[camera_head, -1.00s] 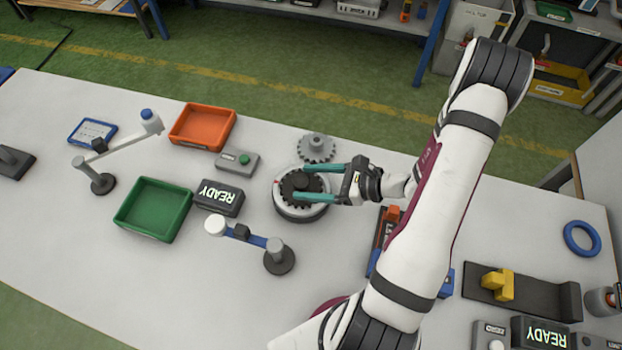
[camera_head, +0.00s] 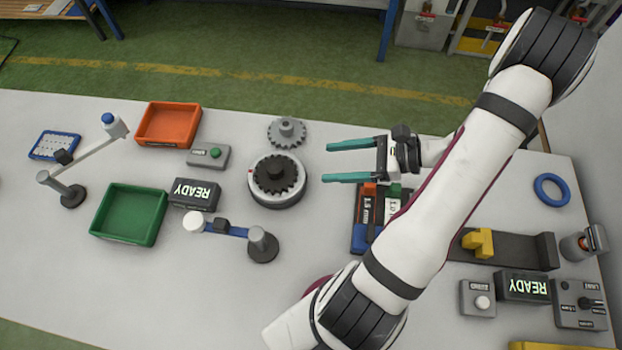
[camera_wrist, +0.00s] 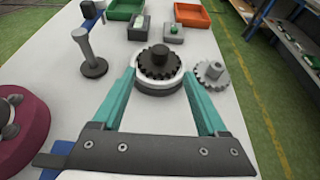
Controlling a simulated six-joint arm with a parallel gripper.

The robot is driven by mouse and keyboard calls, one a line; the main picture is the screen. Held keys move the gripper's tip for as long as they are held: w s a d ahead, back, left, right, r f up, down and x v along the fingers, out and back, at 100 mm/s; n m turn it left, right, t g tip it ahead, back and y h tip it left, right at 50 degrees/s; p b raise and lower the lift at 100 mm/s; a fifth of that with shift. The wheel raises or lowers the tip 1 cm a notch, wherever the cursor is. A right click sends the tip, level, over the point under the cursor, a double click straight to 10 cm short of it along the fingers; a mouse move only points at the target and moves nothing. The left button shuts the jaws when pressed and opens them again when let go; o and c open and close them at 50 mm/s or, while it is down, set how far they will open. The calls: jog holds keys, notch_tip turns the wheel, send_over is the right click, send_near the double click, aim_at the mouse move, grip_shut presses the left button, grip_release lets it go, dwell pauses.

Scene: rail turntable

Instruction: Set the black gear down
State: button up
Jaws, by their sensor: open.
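The black gear (camera_head: 276,174) lies flat on top of the round turntable (camera_head: 277,199), with its hub facing up. The gear also shows in the wrist view (camera_wrist: 159,62), on the turntable (camera_wrist: 158,87) beyond my fingertips. My gripper (camera_head: 326,162) is open and empty, to the right of the turntable and apart from the gear. Its two teal fingers point left towards the gear. In the wrist view, the fingers (camera_wrist: 159,72) stand wide to either side with nothing between them.
A grey gear (camera_head: 286,133) lies just behind the turntable. A READY display (camera_head: 194,194), a green tray (camera_head: 130,214), an orange tray (camera_head: 168,125) and a button box (camera_head: 208,155) stand to the left. A blue-armed post (camera_head: 262,245) stands in front. A blue ring (camera_head: 552,190) lies far right.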

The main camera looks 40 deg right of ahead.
jog(key=a+r+n+g, duration=0.7)
jog(key=a+n, duration=0.2)
jog(key=a, duration=0.2)
jog(key=s+a+r+n+g+h, duration=0.2)
jog(key=s+a+r+n+h, duration=0.2)
jog(key=s+a+n+h, duration=0.3)
jog(key=s+a+n, duration=0.2)
jog(key=s+n, duration=0.1)
jog(key=n, duration=0.2)
jog(key=shift+s+r+n+g+h, duration=0.15)
jog(key=shift+r+n+g+h, duration=0.15)
jog(key=shift+r, duration=0.05)
